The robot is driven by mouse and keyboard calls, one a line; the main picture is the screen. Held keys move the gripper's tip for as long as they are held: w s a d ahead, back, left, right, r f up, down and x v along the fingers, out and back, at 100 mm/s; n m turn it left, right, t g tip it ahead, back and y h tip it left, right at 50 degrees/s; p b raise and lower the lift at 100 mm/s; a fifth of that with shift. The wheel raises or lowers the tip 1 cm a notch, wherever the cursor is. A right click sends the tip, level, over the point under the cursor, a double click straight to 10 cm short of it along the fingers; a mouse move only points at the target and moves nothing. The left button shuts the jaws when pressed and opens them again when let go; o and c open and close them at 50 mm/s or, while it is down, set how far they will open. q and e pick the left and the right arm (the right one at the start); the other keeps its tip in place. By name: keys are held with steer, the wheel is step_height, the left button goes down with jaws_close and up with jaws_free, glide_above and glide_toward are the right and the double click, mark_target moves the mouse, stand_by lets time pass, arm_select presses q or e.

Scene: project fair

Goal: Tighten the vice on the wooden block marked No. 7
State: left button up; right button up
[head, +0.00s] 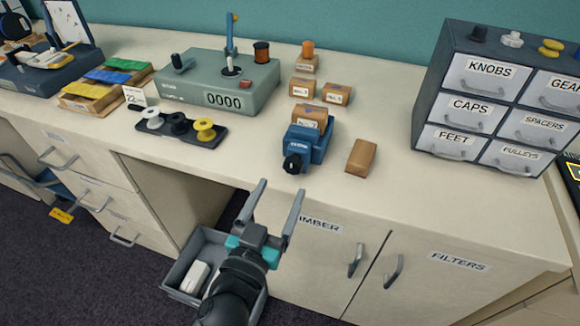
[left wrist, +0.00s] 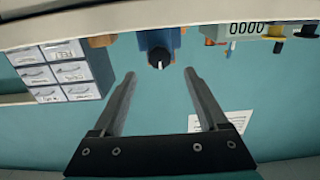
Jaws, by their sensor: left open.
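The blue vice (head: 307,143) stands near the front edge of the bench, with a black knob (head: 293,163) on its front. A wooden block (head: 309,117) with a white label sits in the vice's top; the label looks like No. 7 but is small. My left gripper (head: 281,190) is open and empty, in front of the bench edge and below the vice, apart from it. In the left wrist view the vice (left wrist: 160,41) and its dark knob (left wrist: 159,58) show beyond the two open fingers, roughly between them. My right gripper is not in view.
A plain wooden block (head: 361,157) lies right of the vice. Labelled blocks (head: 336,94) stand behind it. A grey-green winder (head: 218,82) reading 0000 and a spool tray (head: 180,130) are to the left. A drawer cabinet (head: 480,95) stands right. A grey bin (head: 180,275) is below.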

mark_target(291, 168)
arm_select(q)
steer(key=shift+x, duration=3.35)
jaws_close()
